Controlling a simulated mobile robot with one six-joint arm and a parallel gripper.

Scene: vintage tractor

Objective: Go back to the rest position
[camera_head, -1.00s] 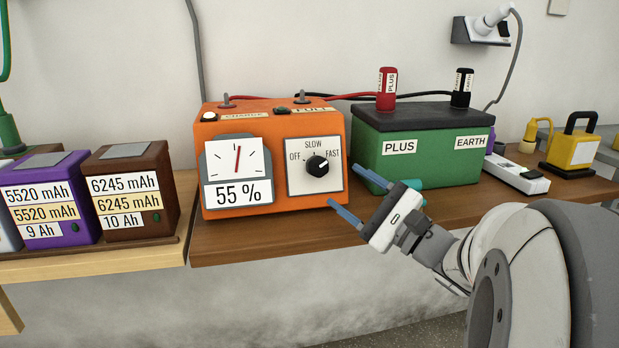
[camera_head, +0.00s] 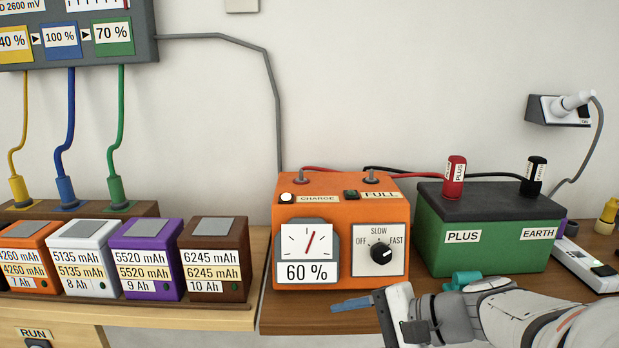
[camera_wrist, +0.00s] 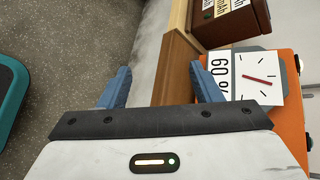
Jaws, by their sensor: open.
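My gripper (camera_head: 352,304) is at the lower right in the head view, in front of the bench edge and below the orange charger (camera_head: 345,192). In the wrist view my gripper (camera_wrist: 160,84) shows two blue fingers spread apart with nothing between them.
A green battery (camera_head: 485,225) with red and black clamps stands right of the charger. Several coloured battery packs (camera_head: 150,262) sit on the left bench. A brown bench edge (camera_wrist: 176,55) is close to the fingers. Open floor (camera_wrist: 75,50) lies to the left in the wrist view.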

